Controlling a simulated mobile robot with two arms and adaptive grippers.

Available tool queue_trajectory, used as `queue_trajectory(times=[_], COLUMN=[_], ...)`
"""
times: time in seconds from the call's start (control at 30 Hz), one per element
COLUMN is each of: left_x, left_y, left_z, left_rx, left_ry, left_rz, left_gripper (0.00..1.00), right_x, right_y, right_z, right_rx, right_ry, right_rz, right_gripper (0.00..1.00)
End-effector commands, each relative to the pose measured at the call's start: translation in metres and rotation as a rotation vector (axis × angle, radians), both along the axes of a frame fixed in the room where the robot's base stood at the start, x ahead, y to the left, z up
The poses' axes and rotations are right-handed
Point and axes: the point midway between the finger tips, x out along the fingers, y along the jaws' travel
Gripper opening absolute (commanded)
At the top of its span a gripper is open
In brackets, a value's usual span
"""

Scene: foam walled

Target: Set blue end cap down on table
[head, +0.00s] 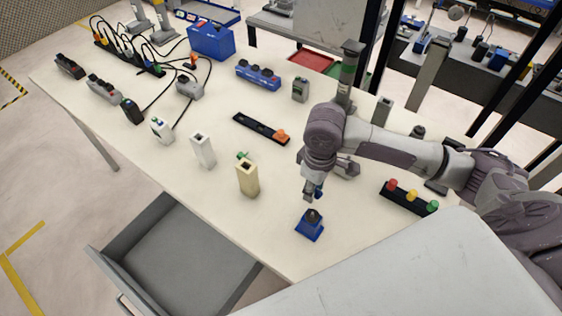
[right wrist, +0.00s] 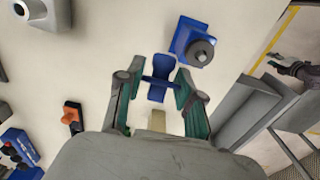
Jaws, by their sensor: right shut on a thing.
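The blue end cap (right wrist: 158,89) is between the fingertips of my right gripper (right wrist: 161,82), which is shut on it. In the head view only a small blue part of the cap (head: 319,193) shows beside the fingers of the right gripper (head: 313,190), which points down over the front part of the white table (head: 275,215). Whether the cap touches the table or hangs just above it, I cannot tell. My left gripper is not in view.
A blue block with a dark knob (head: 310,228) stands close by, nearer the front edge. A cream post (head: 248,178) and a white post (head: 203,151) stand to the left. A black strip with coloured buttons (head: 409,197) lies right. An open grey drawer (head: 180,250) juts out.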

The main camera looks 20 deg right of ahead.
Motion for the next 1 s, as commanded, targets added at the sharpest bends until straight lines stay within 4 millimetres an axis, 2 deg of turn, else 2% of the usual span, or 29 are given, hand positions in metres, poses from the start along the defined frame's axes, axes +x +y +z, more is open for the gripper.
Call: queue_trajectory(times=[0.2, 0.4, 0.6, 0.83, 1.0], left_x=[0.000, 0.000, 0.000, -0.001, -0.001], left_y=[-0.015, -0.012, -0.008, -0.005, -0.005], left_z=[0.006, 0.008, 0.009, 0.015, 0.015], left_rx=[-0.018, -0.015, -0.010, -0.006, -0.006], left_ry=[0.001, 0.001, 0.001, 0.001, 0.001], left_rz=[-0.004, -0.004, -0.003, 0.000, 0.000], left_gripper=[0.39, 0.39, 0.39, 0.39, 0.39], right_x=[0.051, 0.083, 0.092, 0.092, 0.092], right_y=[0.006, 0.009, 0.010, 0.010, 0.010], right_z=[-0.028, -0.048, -0.059, -0.090, -0.095], right_rx=[0.001, 0.001, 0.000, -0.001, 0.000], right_ry=[0.000, 0.001, 0.002, 0.002, 0.000], right_rz=[-0.003, -0.002, 0.000, 0.000, 0.001], right_gripper=[0.13, 0.13, 0.13, 0.13, 0.13])
